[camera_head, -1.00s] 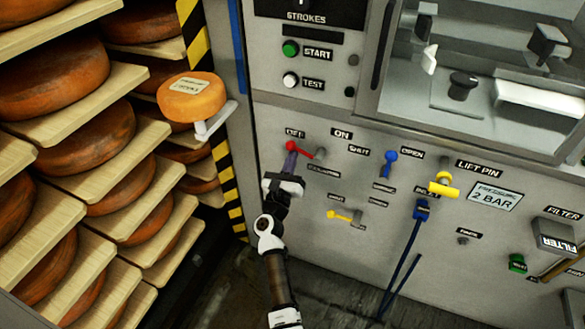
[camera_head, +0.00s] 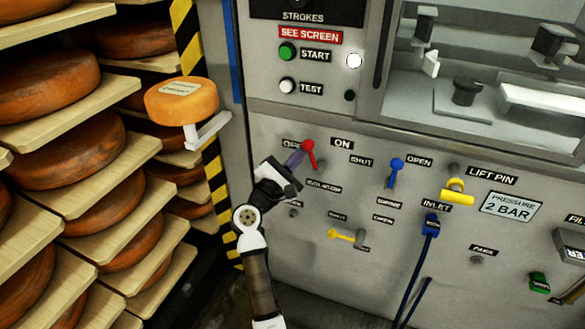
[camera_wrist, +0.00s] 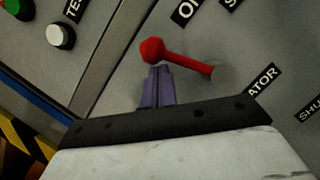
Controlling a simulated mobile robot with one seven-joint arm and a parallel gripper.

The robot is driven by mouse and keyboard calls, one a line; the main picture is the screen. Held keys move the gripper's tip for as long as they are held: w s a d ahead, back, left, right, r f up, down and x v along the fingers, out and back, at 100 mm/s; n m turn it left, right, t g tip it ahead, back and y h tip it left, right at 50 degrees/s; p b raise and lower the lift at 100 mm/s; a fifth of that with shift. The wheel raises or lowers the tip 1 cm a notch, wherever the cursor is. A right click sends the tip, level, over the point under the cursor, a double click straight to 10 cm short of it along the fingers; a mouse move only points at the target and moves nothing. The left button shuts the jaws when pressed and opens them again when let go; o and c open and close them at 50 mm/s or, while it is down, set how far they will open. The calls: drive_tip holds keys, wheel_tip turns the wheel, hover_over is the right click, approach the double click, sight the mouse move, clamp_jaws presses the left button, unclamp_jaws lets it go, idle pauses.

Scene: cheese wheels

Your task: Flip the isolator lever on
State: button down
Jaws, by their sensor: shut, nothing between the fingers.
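The isolator lever (camera_head: 313,156) is red with a round knob, on the grey machine panel. It leans up and left from its pivot, its knob between the partly hidden OFF label (camera_head: 291,143) and the ON label (camera_head: 342,143). In the wrist view the lever (camera_wrist: 180,58) runs from its knob down right to the panel. My gripper (camera_head: 296,158) is shut and empty. Its purple fingertips, also seen in the wrist view (camera_wrist: 158,70), are at the knob's lower left side, touching or nearly touching it.
A blue lever (camera_head: 394,172), a yellow handle (camera_head: 457,193) and a lower yellow lever (camera_head: 343,236) stick out of the panel to the right and below. An orange cheese wheel (camera_head: 180,101) rests on a white bracket at the left, beside cheese shelves.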

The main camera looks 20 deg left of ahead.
drive_tip(key=shift+d+r+m+g+h+b, duration=0.3)
drive_tip(key=shift+d+m+b, duration=0.25)
drive_tip(key=shift+m, duration=0.5)
drive_tip(key=shift+d+r+m+g+h+b, duration=0.2)
drive_tip(key=shift+d+r+m+g+b, duration=0.3)
drive_tip(key=shift+m, duration=0.55)
drive_tip(key=shift+f, duration=0.2)
drive_tip(key=shift+a+f, duration=0.1)
